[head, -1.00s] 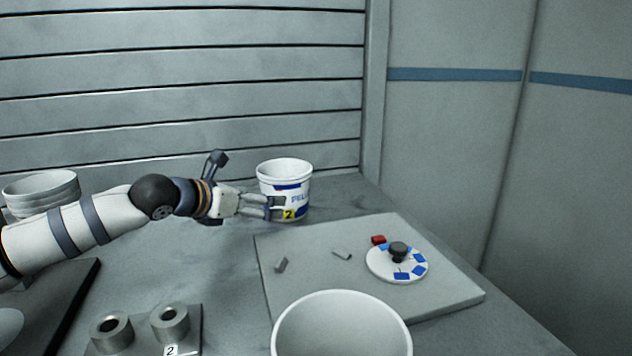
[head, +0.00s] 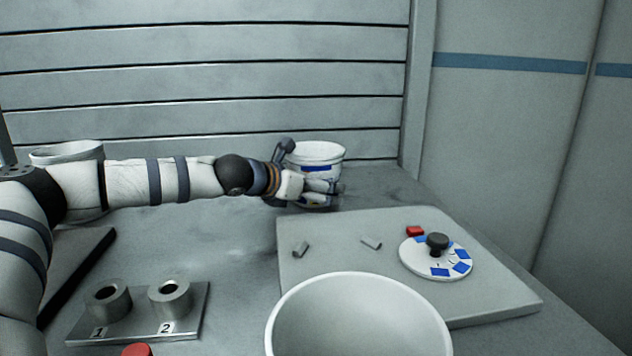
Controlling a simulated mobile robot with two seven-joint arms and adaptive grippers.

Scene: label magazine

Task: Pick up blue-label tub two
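The blue-label tub (head: 318,151) is white with blue label marks and a yellow patch low on its front. It stands upright at the back of the table. Its number is hidden now; the head view a second ago showed a 2 on the yellow patch. My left gripper (head: 312,168) is at the tub with its fingers spread. One finger is at the tub's left side and the others cross its front, covering most of the label. I cannot tell whether the fingers touch it. My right gripper is not in view.
A large white bowl (head: 358,285) is in front. A numbered metal holder (head: 190,325) stands at left, and another white container (head: 66,152) behind my arm.

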